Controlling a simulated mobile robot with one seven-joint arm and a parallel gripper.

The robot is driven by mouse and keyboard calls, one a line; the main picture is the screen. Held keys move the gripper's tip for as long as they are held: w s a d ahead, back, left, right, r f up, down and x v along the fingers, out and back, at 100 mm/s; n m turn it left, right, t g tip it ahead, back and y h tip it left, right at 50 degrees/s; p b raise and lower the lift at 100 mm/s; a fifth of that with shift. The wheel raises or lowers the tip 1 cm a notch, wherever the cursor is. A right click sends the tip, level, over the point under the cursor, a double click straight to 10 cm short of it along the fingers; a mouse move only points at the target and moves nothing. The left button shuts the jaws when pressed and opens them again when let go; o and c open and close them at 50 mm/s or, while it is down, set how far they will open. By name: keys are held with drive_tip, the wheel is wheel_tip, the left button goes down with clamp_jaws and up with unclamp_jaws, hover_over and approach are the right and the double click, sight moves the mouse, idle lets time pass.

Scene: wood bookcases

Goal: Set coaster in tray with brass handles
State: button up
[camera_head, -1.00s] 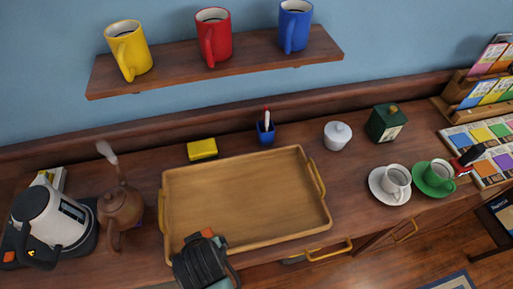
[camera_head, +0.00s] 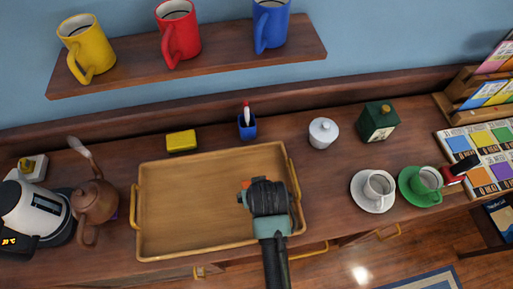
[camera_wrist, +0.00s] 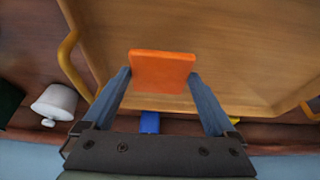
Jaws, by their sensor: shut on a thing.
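The tray with brass handles (camera_head: 170,205) is a shallow wooden tray on the counter, empty inside. It also fills much of the wrist view (camera_wrist: 200,25). My gripper (camera_wrist: 163,80) is shut on an orange square coaster (camera_wrist: 162,66), held between its two fingertips. In the head view my gripper (camera_head: 247,190) is over the right part of the tray, and only a small orange piece of the coaster (camera_head: 246,184) shows. The coaster appears to be above the tray floor; the exact height is hard to tell.
A teapot (camera_head: 94,203) and kettle (camera_head: 32,212) stand left of the tray. A yellow sponge (camera_head: 181,140), blue pen cup (camera_head: 247,127) and white lidded pot (camera_head: 323,132) are behind it. A white cup (camera_head: 379,187) and green cup (camera_head: 428,180) are at right. A mug shelf (camera_head: 210,62) hangs above.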

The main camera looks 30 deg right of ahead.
drive_tip(key=shift+f, duration=1.8)
drive_tip(key=shift+f, duration=0.2)
drive_tip(key=o, duration=1.1)
drive_tip(key=shift+r, duration=0.15)
